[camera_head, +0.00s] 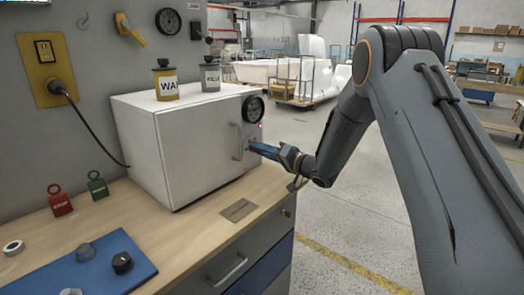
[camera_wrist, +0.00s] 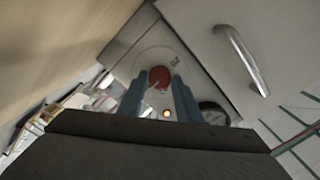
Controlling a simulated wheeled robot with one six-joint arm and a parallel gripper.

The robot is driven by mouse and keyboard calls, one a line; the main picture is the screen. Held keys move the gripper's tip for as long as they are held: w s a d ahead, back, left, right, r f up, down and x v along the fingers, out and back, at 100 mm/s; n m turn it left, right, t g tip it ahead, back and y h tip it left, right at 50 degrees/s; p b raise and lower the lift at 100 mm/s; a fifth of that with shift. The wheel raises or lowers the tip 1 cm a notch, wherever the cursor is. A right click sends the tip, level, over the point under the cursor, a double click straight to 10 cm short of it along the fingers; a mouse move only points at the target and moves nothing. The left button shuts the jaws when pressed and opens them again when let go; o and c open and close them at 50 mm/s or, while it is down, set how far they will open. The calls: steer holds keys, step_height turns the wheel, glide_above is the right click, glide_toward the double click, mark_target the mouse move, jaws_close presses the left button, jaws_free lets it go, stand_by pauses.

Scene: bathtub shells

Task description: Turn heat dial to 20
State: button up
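A white box-shaped oven (camera_head: 190,150) stands on the wooden bench. In the wrist view, a round red knob (camera_wrist: 160,77), which looks like the heat dial, sits on a pale round plate with small markings I cannot read. My gripper (camera_wrist: 160,82) has its two blue fingers on either side of the knob. The fingers are apart with the knob between them; I cannot tell whether they touch it. In the head view my gripper (camera_head: 253,148) is at the oven's front, right of the door handle (camera_head: 237,141), and hides the knob.
A black round gauge (camera_head: 253,109) is on the oven front above my gripper. A small lit amber lamp (camera_wrist: 166,113) is near the knob. Two containers, one yellow (camera_head: 166,84) and one grey (camera_head: 210,76), stand on the oven. Open floor lies to the right.

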steer(key=c, duration=0.6)
